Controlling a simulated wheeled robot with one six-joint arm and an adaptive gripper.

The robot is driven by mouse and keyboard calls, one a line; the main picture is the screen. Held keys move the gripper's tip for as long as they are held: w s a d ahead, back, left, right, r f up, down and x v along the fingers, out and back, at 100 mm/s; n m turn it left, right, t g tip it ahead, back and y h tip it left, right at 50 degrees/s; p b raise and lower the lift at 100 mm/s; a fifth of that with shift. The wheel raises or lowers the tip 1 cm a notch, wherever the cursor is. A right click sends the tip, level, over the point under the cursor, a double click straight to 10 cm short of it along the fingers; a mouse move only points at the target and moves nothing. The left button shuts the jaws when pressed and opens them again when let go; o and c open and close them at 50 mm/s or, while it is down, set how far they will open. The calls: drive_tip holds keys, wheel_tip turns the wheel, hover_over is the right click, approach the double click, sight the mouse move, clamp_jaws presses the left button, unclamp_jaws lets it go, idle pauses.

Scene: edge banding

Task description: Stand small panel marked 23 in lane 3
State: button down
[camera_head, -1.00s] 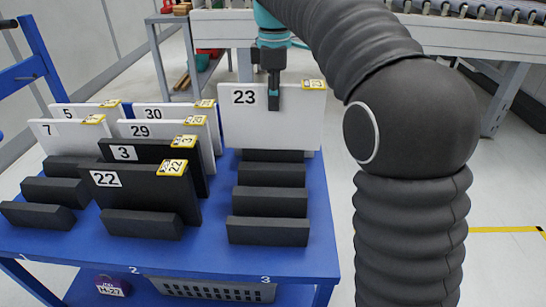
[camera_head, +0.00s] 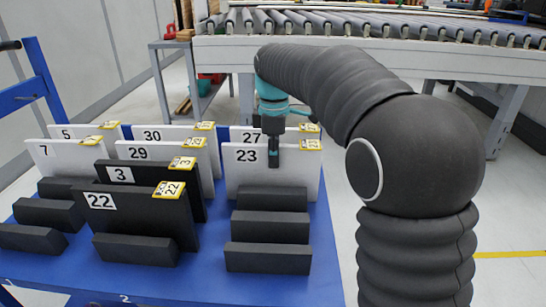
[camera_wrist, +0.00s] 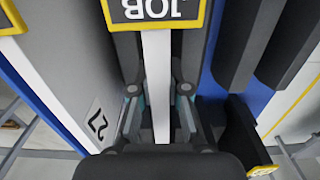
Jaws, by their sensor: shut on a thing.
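The small white panel marked 23 (camera_head: 247,180) stands upright in the right-hand lane of the blue table, between the white panel marked 27 (camera_head: 243,134) behind it and a black foam-like block (camera_head: 272,198) in front. Its lower edge is hidden by that block, so I cannot tell whether it touches the table. My gripper (camera_head: 274,160) is shut on its top edge, right of the number. In the wrist view, the panel's white edge (camera_wrist: 157,85) runs between both fingers, with its yellow JOB tag (camera_wrist: 155,10) above.
Black blocks (camera_head: 268,258) fill the front of the right-hand lane. The middle lane holds black panels 22 (camera_head: 130,218) and 3 (camera_head: 190,180), with white panels 29 (camera_head: 208,172) and 30 behind. The left lane holds white panels 7 (camera_head: 70,163) and 5. A roller conveyor (camera_head: 400,56) stands behind.

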drive_tip(key=c, duration=1.2)
unclamp_jaws()
drive_tip(key=shift+o, duration=0.2)
wheel_tip(320, 180, up, 12)
drive_tip(key=p, duration=0.2)
drive_tip(key=shift+r+p, duration=0.1)
drive_tip(key=shift+p, duration=0.2)
drive_tip(key=shift+s, duration=0.1)
